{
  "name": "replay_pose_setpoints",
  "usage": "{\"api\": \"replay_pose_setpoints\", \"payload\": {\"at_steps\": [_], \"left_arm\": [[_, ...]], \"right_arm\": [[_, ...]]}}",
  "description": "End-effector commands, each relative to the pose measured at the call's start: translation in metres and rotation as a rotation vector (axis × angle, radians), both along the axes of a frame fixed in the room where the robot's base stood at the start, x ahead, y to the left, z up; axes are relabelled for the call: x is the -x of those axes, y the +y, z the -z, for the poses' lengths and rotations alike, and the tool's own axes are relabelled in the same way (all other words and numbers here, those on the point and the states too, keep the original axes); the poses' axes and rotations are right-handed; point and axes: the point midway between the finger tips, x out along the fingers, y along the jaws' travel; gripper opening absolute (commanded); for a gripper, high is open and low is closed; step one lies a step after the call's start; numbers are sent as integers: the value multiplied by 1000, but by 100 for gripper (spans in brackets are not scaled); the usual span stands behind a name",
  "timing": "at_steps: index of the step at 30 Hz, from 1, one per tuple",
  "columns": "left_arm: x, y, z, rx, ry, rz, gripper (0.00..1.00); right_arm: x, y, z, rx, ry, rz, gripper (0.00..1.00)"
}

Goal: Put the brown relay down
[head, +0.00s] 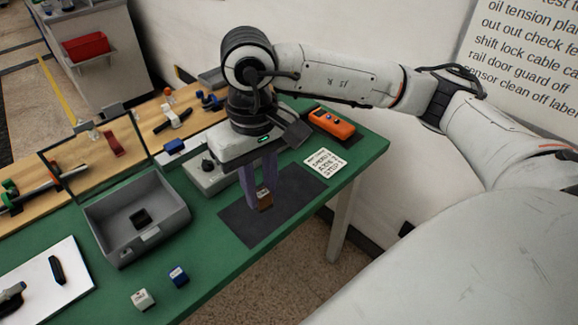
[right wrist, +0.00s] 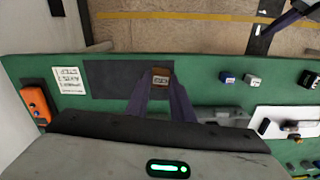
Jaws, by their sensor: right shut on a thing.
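The brown relay (head: 264,200) is a small brown block with a pale label. My right gripper (head: 258,196) is shut on it, its purple fingers pointing down. In the right wrist view the relay (right wrist: 160,78) sits between the fingertips. It is over the dark grey mat (head: 238,222) on the green bench. I cannot tell whether its underside touches the mat. My left gripper does not show in the head view. A dark purple shape (right wrist: 288,20) at the upper right of the right wrist view may be part of it, but its jaws are unclear.
A white card (head: 324,162) and an orange device (head: 331,122) lie right of the mat. A grey control box (head: 207,178) stands behind it. An open grey case (head: 110,240) is at left. A blue block (head: 179,276) and a white block (head: 142,299) stand near the front edge.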

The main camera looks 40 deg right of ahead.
Motion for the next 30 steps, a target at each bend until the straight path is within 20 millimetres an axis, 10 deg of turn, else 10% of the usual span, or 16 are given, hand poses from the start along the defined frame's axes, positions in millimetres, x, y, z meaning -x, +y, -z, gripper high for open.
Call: {"api": "replay_pose_setpoints", "payload": {"at_steps": [9, 30], "left_arm": [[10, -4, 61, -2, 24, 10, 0], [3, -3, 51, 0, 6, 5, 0]], "right_arm": [[-80, -72, 32, -3, 4, 223, 0], [-88, -87, 113, -5, 17, 257, 0]]}}
